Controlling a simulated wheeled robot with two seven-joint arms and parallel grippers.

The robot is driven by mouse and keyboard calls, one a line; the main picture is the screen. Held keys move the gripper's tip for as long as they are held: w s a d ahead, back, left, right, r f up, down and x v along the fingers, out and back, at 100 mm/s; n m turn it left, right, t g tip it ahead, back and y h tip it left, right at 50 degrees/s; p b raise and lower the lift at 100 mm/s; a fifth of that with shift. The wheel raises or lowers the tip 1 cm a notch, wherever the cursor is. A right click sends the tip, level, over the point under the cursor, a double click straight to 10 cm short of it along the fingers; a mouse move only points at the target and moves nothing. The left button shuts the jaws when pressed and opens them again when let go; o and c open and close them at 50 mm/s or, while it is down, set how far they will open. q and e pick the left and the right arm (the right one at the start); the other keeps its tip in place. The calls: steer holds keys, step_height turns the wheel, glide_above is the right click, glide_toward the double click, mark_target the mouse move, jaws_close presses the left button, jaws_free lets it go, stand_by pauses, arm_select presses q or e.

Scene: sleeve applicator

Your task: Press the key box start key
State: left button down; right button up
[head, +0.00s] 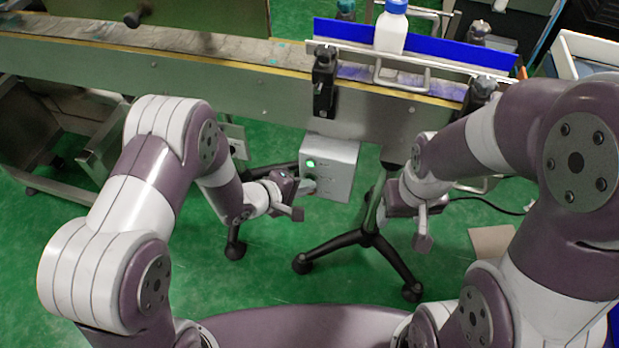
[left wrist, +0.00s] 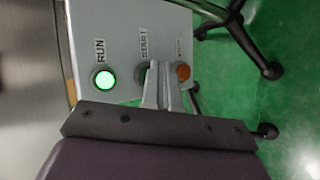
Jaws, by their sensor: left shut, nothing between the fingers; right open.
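The key box (head: 340,170) is a pale grey box below the conveyor. It also shows in the left wrist view (left wrist: 88,28), with a glowing green lamp (left wrist: 103,79) by the label RUN. The start key (left wrist: 141,72) by the label START is dark and partly hidden behind my fingers. An orange-red button (left wrist: 183,71) sits on the other side of them. My left gripper (left wrist: 161,70) is shut and empty, its tips at the box face between the start key and the orange-red button; I cannot tell whether they touch. My right gripper (head: 403,226) is open and empty, right of the box.
The conveyor (head: 200,65) runs across behind the box, with a white blue-capped bottle (head: 391,30) between its blue rails. A black wheeled stand base (head: 365,235) is below the box. A cardboard piece (head: 492,242) lies on the green floor at right.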

arm_select(q)
steer(key=shift+s, duration=0.15)
steer(key=shift+s+a+p, duration=0.25)
steer(key=shift+s+p, duration=0.25)
steer(key=shift+s, duration=0.15)
